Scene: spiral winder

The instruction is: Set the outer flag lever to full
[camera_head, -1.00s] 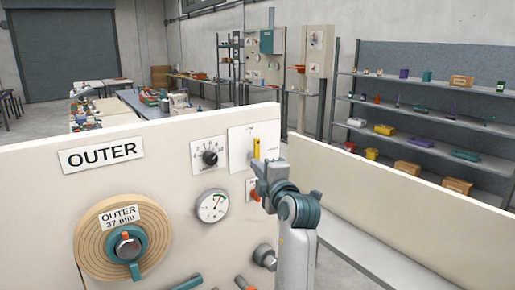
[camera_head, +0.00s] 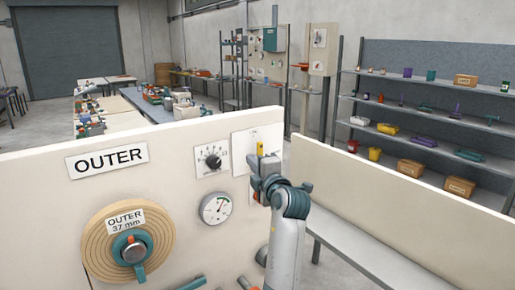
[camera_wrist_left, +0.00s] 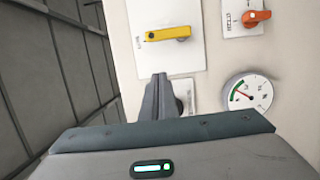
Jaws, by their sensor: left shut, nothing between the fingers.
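The yellow lever (camera_head: 260,148) is on a white plate (camera_head: 242,144) at the right top of the beige panel marked OUTER. In the head view it stands roughly upright, its lower part hidden behind my gripper. In the left wrist view the whole yellow lever (camera_wrist_left: 168,33) shows, lying nearly level across the picture. My left gripper (camera_head: 259,154) is shut and empty, in front of the plate by the lever. In the left wrist view its fingertips (camera_wrist_left: 160,78) appear just below the lever, with a gap in the picture. Contact cannot be told. My right gripper is out of view.
A dial knob (camera_head: 213,160) and a round gauge (camera_head: 215,207) sit left of the lever. An orange-handled knob (camera_wrist_left: 256,17) shows in the wrist view. A coil (camera_head: 97,248) labelled OUTER 37 mm is on the panel's left. Another low beige panel (camera_head: 400,207) stands at the right.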

